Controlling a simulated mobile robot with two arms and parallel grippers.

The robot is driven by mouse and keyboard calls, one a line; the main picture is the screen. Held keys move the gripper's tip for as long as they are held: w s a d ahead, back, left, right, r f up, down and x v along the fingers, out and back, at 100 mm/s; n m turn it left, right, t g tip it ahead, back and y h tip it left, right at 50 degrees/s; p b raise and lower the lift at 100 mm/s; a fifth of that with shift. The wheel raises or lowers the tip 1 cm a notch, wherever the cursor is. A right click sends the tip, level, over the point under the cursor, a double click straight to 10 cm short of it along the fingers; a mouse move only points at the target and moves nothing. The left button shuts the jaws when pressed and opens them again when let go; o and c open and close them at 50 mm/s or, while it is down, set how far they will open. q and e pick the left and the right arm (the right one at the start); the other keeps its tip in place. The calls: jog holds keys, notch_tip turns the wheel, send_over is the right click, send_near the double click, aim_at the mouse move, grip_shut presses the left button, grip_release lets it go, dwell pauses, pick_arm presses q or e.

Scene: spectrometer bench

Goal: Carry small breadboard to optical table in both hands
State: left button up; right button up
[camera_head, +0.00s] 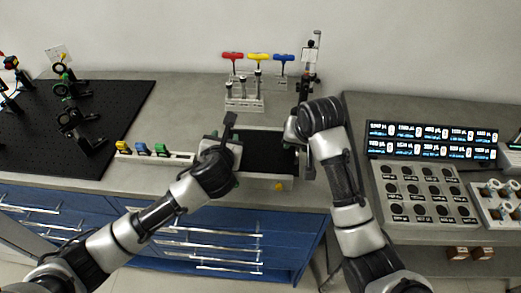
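The small breadboard (268,152) looks like a black flat panel in a pale tray-like frame, on the grey bench at the middle. The optical table (120,105) is the large black perforated plate at the left, with optics mounted on it. My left gripper (230,145) is at the small breadboard's left end. My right gripper (297,132) is at its right end. The fingertips of both are mostly hidden by my wrists, so I cannot tell whether either one grips the board or its frame.
A rack with red, yellow and blue T-handled tools (245,100) stands behind the small breadboard. A strip with small coloured items (155,152) lies between it and the optical table. At right are a lit display (432,142) and a button panel (422,193).

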pick_arm(q)
grip_shut()
pick_arm(e)
grip_shut()
pick_arm(q)
jog(key=shift+r, duration=0.1)
pick_arm(e)
jog(key=shift+w+r, duration=0.1)
jog(key=shift+r, duration=0.05)
dwell(0.9)
